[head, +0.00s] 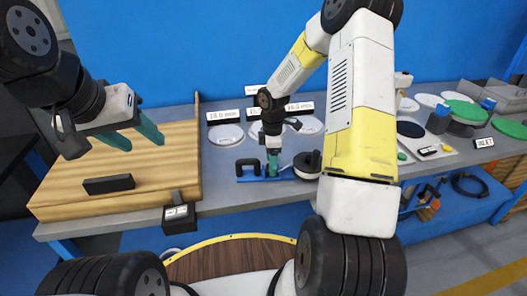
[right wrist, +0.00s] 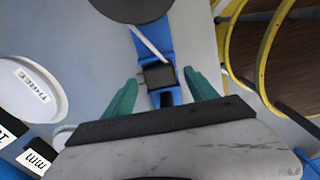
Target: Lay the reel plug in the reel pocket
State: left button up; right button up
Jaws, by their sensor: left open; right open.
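A black reel (head: 308,163) lies on the grey bench right of my right gripper; its dark disc (right wrist: 130,5) shows at the top of the right wrist view. A white cord (right wrist: 150,44) runs from it to a small black block (right wrist: 160,76), which looks like the reel plug, on a blue strip (head: 250,179). My right gripper (head: 272,165) is open, pointing down over the strip; its fingers (right wrist: 162,90) stand either side of the block, apart from it. I cannot make out the reel pocket for certain. My left gripper (head: 137,135) is open and empty above the wooden board.
A wooden board (head: 175,165) with a black bar (head: 109,184) is at the left. A black handle-shaped piece (head: 247,168) stands at the strip's left end. White labelled discs (head: 226,135) lie behind. Green and grey parts (head: 463,112) crowd the right. Bench between board and strip is clear.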

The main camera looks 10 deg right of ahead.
notch_tip(320, 180, up, 10)
jog(key=r, duration=0.1)
jog(key=s+r+m+t, duration=0.3)
jog(key=s+r+m, duration=0.4)
jog(key=s+r, duration=0.5)
jog(key=s+a+r+m+t+y, duration=0.2)
jog(key=s+r+m, duration=0.5)
jog(key=s, duration=0.5)
jog(key=shift+s+r+m+t, duration=0.2)
jog(key=shift+m+t, duration=0.4)
jog(key=shift+m, duration=0.5)
jog(key=shift+a, duration=0.1)
